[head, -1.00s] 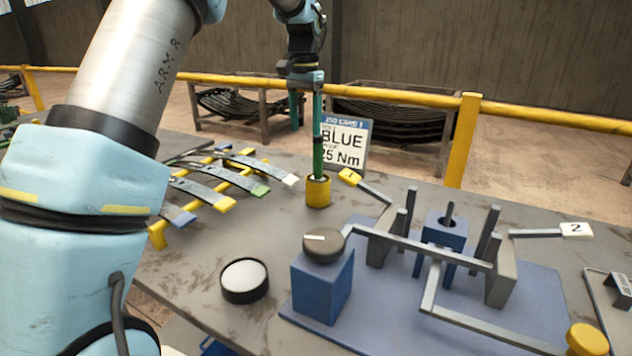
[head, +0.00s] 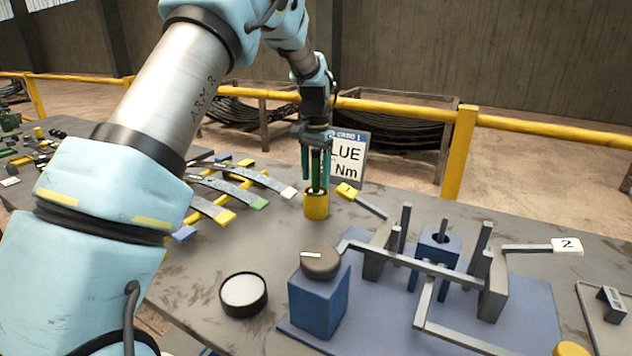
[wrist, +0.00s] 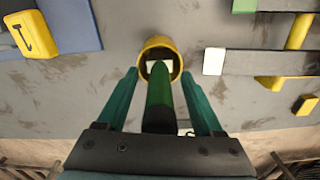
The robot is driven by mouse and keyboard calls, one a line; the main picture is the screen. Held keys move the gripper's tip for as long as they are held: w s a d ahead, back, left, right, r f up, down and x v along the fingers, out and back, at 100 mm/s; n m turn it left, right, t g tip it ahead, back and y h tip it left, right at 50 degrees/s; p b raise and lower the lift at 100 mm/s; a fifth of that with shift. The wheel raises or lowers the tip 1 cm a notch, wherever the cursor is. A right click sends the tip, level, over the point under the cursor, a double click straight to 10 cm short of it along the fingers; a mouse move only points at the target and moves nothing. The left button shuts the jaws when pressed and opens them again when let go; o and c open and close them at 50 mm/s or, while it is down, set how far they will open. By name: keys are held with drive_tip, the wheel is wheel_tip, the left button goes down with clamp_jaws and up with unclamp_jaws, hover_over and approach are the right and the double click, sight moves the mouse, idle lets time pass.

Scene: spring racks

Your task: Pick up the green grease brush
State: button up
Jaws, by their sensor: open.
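The green grease brush (head: 316,170) stands upright in the yellow cup (head: 316,206) on the bench. In the wrist view its green handle (wrist: 160,95) points up toward me, with the yellow cup (wrist: 160,46) beyond it. My gripper (head: 315,173) points down above the cup, its two teal fingers on either side of the handle. In the wrist view my gripper (wrist: 158,84) is open, with a gap visible between each finger and the handle. The lower end of the brush is hidden inside the cup.
A job card (head: 349,158) stands right behind the cup. Leaf springs on a yellow rack (head: 222,215) lie to the left. A yellow-tagged lever (head: 348,190) and a blue fixture (head: 530,310) are to the right. A round dark-rimmed dish (head: 243,294) sits in front.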

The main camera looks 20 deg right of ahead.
drive_tip(key=shift+f, duration=0.3)
drive_tip(key=shift+c, duration=0.3)
clamp_jaws()
